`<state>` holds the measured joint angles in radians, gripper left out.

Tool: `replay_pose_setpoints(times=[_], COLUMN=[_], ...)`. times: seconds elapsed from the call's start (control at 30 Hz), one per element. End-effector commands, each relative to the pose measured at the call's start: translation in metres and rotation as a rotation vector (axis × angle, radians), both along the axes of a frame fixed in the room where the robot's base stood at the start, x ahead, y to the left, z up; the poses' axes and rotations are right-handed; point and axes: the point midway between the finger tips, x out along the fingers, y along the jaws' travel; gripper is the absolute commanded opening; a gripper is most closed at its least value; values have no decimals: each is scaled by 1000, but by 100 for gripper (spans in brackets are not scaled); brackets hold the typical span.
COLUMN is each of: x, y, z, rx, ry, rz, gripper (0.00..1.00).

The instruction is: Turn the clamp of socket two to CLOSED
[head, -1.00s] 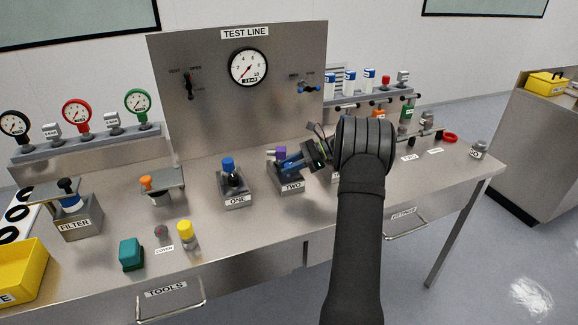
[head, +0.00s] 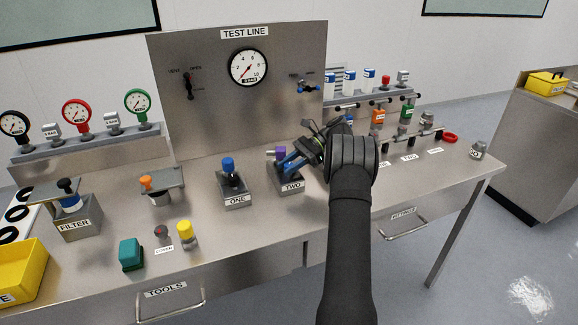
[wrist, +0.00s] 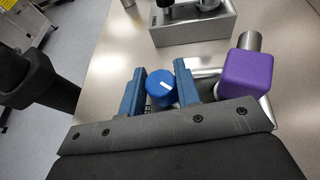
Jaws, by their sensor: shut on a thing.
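Socket two (head: 292,185) is a grey block labelled TWO on the bench. A purple block (head: 278,153) on a metal cylinder stands at it, and it also shows at the right of the wrist view (wrist: 248,72). My gripper (head: 284,170) reaches in from the right over the socket. In the wrist view, its two blue fingers (wrist: 160,72) are shut on a round blue knob (wrist: 160,90) with a white mark, apparently the clamp's knob. In the head view the fingers hide this knob. I cannot read the clamp's position.
Socket one (head: 236,200), with a blue knob (head: 228,163), stands close to the left. The test line panel (head: 215,110) with its gauge rises behind. A yellow-capped part (head: 186,234) and a teal block (head: 131,254) lie left. The bench front is clear.

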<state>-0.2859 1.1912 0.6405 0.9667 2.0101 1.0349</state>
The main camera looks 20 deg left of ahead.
Motion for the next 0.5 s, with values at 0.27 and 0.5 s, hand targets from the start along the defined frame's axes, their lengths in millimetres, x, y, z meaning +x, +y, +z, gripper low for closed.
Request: replay_pose_setpoints(times=[0.27, 0.5], x=[-2, -1], y=[1, 0], z=[-2, -1], rx=[-2, -1], ry=[5, 3], rz=[4, 1], gripper=[52, 42])
